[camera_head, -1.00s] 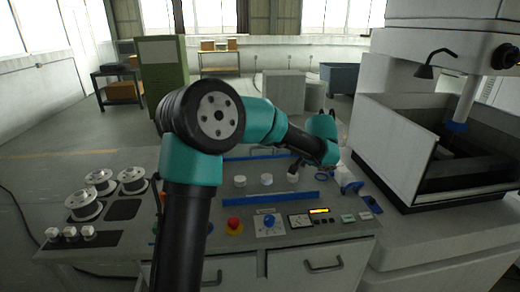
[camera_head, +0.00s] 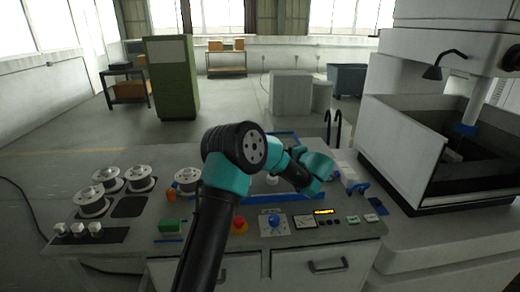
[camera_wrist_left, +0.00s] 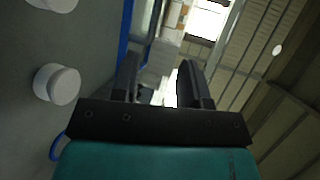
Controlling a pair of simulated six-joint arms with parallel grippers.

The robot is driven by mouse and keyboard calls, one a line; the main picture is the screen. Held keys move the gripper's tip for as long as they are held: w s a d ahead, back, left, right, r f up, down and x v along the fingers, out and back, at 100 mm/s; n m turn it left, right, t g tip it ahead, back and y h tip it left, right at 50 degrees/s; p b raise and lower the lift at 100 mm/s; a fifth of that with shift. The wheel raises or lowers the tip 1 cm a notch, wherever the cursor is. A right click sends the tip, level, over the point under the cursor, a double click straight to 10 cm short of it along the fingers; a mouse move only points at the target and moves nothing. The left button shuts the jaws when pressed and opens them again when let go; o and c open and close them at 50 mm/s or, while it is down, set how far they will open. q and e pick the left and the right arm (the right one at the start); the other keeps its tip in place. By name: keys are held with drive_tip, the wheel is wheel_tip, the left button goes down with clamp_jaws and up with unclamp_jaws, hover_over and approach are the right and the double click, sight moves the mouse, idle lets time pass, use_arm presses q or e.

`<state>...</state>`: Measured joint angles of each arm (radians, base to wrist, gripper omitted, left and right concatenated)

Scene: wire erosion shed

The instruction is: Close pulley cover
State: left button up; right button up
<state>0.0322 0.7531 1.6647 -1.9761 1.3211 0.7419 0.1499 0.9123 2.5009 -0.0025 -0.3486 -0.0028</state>
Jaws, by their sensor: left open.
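My left gripper (camera_head: 333,115) is open and empty, its two black fingers pointing up past the back right of the console's blue-edged panel (camera_head: 275,197). The fingers also show in the left wrist view (camera_wrist_left: 157,65), apart with nothing between them. A white round pulley (camera_head: 272,180) stands on the panel, partly hidden by my left arm. In the wrist view one white pulley (camera_wrist_left: 60,85) lies left of the fingers, and another is cut off at the top left. I cannot clearly make out the pulley cover; my arm hides much of that area. My right gripper is not in view.
Several white wire spools (camera_head: 92,201) stand at the console's left. A red button (camera_head: 239,224) and a blue knob (camera_head: 275,221) are along the front. A blue-and-white fitting (camera_head: 355,187) is right of the panel, before the machine tank (camera_head: 405,150).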

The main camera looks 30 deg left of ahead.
use_arm(q)
drive_tip(key=shift+w+d+f+m+t+y, duration=0.2)
drive_tip(key=shift+w+f+m+t, duration=0.1)
drive_tip(key=shift+f, duration=0.15)
drive_tip(key=shift+w+d+f+m+t+y, duration=0.1)
drive_tip(key=shift+w+d+f+m+t, duration=0.15)
drive_tip(key=shift+f, duration=0.2)
drive_tip(key=shift+a, duration=0.15)
drive_tip(key=x, duration=1.7)
drive_tip(key=shift+a+f, duration=0.15)
drive_tip(key=shift+f, duration=0.05)
drive_tip(key=shift+s, duration=0.1)
clamp_jaws()
